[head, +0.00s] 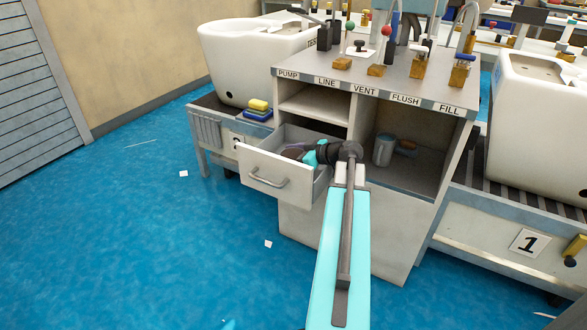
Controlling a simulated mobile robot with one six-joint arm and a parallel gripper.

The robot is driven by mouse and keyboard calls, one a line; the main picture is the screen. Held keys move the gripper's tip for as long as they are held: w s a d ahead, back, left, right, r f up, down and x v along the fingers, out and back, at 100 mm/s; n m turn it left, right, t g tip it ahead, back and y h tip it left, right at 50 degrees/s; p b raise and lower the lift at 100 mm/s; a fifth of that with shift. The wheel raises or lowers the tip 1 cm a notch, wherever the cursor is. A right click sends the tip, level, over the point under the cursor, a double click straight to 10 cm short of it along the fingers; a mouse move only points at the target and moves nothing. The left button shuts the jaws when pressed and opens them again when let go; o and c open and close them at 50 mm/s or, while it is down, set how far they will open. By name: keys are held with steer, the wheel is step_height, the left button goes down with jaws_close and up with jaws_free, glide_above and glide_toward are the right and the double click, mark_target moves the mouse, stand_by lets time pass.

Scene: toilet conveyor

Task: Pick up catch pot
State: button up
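A grey metal pot (384,151), which looks like the catch pot, stands upright on the open right-hand shelf of the cabinet. A brown handle-like piece (406,146) shows at its right. My arm reaches from the bottom of the view to the cabinet, and its dark wrist sits in front of the shelf, left of the pot. My gripper (297,152) is over the open drawer (275,175), well to the left of the pot. Its fingers are too small and partly hidden, so I cannot see whether they are open. Drawer contents are mostly hidden.
The cabinet top (400,79) carries levers above PUMP, LINE, VENT, FLUSH and FILL labels. The drawer juts out at the front left. White toilets stand on conveyors on both sides. Yellow and blue sponges (258,108) lie at left. The blue floor is mostly clear.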

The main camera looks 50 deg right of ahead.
stand_by(0.5)
steer(key=c, duration=1.2)
steer(key=shift+r+p, duration=1.4)
steer(key=shift+r, duration=3.6)
